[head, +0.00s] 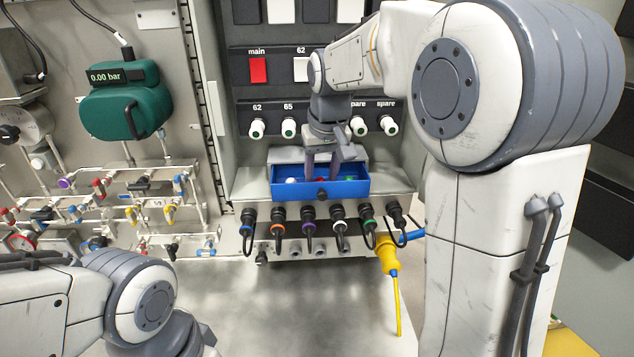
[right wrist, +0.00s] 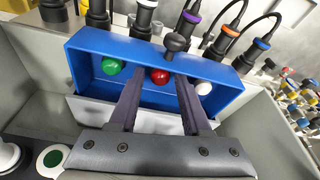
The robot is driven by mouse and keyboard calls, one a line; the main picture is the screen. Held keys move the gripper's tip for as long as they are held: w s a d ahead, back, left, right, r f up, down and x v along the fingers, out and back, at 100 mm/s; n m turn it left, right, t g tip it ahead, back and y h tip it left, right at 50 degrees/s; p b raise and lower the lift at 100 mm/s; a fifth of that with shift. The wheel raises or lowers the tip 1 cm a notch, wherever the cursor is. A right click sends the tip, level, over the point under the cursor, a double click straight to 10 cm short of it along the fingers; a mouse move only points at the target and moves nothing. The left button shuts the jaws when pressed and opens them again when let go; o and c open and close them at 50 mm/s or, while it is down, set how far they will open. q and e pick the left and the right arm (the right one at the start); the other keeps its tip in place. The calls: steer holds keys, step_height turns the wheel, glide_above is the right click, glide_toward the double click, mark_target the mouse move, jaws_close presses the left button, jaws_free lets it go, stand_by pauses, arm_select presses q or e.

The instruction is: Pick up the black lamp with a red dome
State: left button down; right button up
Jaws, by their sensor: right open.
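A red dome (right wrist: 159,76) shows in the right wrist view, in the middle of an open blue drawer (right wrist: 222,78). Its black lamp body cannot be made out. In the head view only a bit of the red dome (head: 321,180) shows over the front wall of the drawer (head: 290,190). My right gripper (right wrist: 160,78) is open and points down into the drawer, with one fingertip on each side of the red dome. Whether the fingers touch it, I cannot tell. My left arm enters the head view at the lower left, its gripper out of view.
A green dome (right wrist: 111,66) and a white dome (right wrist: 203,87) lie in the drawer on either side. A black knob (right wrist: 176,43) sits on the drawer front. Several black plugs with coloured rings (head: 307,215) hang below. A yellow connector (head: 388,258) hangs at right.

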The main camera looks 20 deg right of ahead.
steer(key=shift+f, duration=0.3)
jaws_close()
steer(key=shift+w, duration=0.1)
